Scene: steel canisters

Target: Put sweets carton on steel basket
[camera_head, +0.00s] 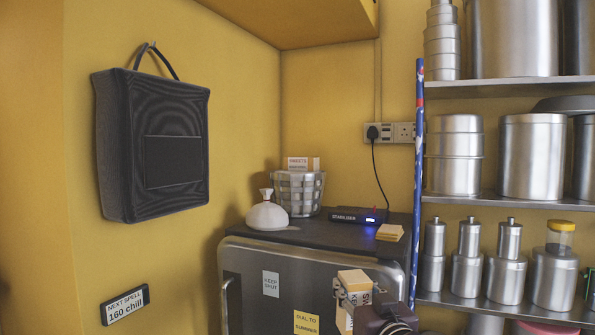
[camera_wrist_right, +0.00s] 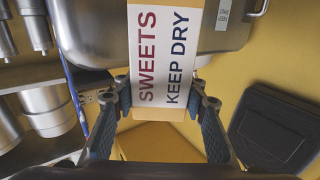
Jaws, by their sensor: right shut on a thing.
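The sweets carton (camera_wrist_right: 165,65), a white and yellow box lettered "SWEETS KEEP DRY", is between the two fingers of my right gripper (camera_wrist_right: 160,100), which is shut on it. In the head view the carton (camera_head: 353,290) shows low in front of the steel cabinet, with my right gripper (camera_head: 388,316) partly seen beside it. The steel basket (camera_head: 297,196) stands on the dark cabinet top, above and left of the carton, apart from it. A card or box lettered "SWEETS" (camera_head: 299,163) sticks up at the basket. My left gripper is not in view.
Shelves with steel canisters (camera_head: 532,157) and a blue pole (camera_head: 418,180) are at right.

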